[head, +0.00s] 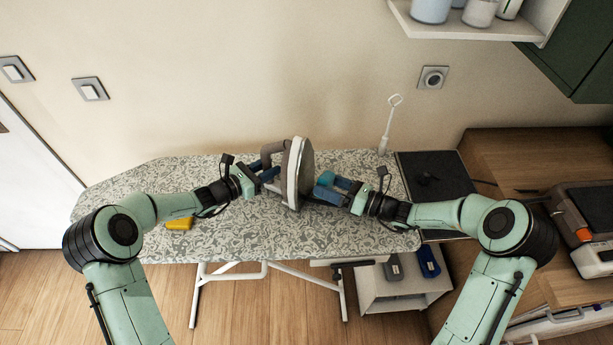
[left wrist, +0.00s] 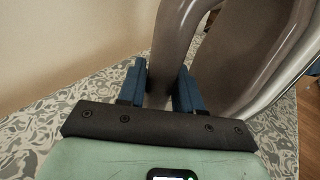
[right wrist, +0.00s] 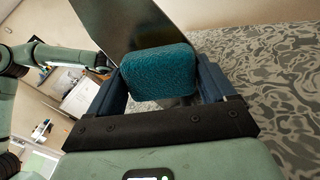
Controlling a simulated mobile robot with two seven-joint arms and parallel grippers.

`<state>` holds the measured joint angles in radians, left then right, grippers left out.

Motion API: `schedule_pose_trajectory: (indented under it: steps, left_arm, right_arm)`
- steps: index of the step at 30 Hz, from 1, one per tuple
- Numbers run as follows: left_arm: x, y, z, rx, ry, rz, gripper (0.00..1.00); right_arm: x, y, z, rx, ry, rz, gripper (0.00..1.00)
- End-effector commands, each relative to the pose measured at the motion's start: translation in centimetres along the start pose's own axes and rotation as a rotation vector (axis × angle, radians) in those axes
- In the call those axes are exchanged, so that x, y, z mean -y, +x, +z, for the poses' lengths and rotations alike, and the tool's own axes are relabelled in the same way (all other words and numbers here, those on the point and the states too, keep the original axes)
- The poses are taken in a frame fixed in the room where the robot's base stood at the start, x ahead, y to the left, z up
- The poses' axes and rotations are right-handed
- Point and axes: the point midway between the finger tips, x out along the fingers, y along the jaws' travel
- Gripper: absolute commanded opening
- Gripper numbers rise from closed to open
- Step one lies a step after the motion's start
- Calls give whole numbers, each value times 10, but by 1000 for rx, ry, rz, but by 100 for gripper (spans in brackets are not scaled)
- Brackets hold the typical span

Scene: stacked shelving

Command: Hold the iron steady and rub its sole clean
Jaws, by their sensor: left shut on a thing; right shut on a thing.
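The iron (head: 298,172) is held upright on its side above the ironing board, its sole facing right in the head view. My left gripper (head: 262,176) is shut on the iron's grey handle (left wrist: 166,50), which shows between the blue fingers in the left wrist view. My right gripper (head: 338,190) is shut on a teal sponge or scrub pad (right wrist: 160,75). The pad is just right of the sole (right wrist: 140,25), which stands close beyond it in the right wrist view. I cannot tell whether pad and sole touch.
The patterned ironing board (head: 240,235) lies below both grippers. A yellow block (head: 180,223) sits on its left part, and a white upright rod (head: 389,125) stands at its back right. A dark mat (head: 432,178) and a wooden cabinet (head: 510,150) are at right.

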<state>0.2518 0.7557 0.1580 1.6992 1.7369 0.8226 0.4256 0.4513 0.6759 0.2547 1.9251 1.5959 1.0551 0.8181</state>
Motion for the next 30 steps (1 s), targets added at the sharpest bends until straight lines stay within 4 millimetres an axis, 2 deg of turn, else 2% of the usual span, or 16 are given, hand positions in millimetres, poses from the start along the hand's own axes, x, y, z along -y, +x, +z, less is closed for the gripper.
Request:
schedule_pose_trajectory:
  steps: [2,3,5,13,17,20,30]
  left_arm:
    - [2,1,0,1,-1,-3,13]
    - [1,1,0,1,0,-3,47]
    - [1,1,0,1,0,-3,64]
    - [0,0,0,0,0,0,64]
    - [-1,-9,0,0,1,2,64]
    - [-1,-24,0,-2,0,4,64]
    - [0,-94,0,-1,0,2,64]
  right_arm:
    - [0,0,0,0,0,0,59]
    - [0,0,0,0,0,0,59]
    - [0,0,0,0,0,0,59]
    - [0,0,0,0,0,0,59]
    - [0,0,0,0,0,0,59]
    - [0,0,0,0,0,0,59]
    - [0,0,0,0,0,0,59]
